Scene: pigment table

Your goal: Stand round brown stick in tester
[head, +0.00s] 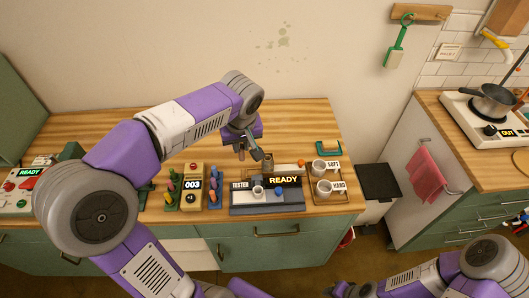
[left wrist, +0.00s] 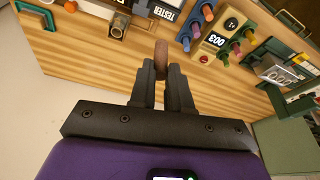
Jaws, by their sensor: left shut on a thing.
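My left gripper (head: 253,150) is above the back of the wooden counter, behind the tester. In the left wrist view the gripper (left wrist: 162,72) is shut on a round brown stick (left wrist: 161,53), whose end shows beyond the fingertips. The stick is too small to make out clearly in the head view. The tester (head: 240,207) is a grey-blue base near the counter's front, with a READY display (head: 283,181). My right gripper (head: 342,289) is only partly seen at the bottom edge.
Left of the tester stand a blue rack (head: 215,200), a yellow counter box (head: 193,197) reading 003, and a green rack (head: 172,203) with coloured sticks. To the right are white cups (head: 319,167) marked SOFT and HARD. The counter's back is mostly clear.

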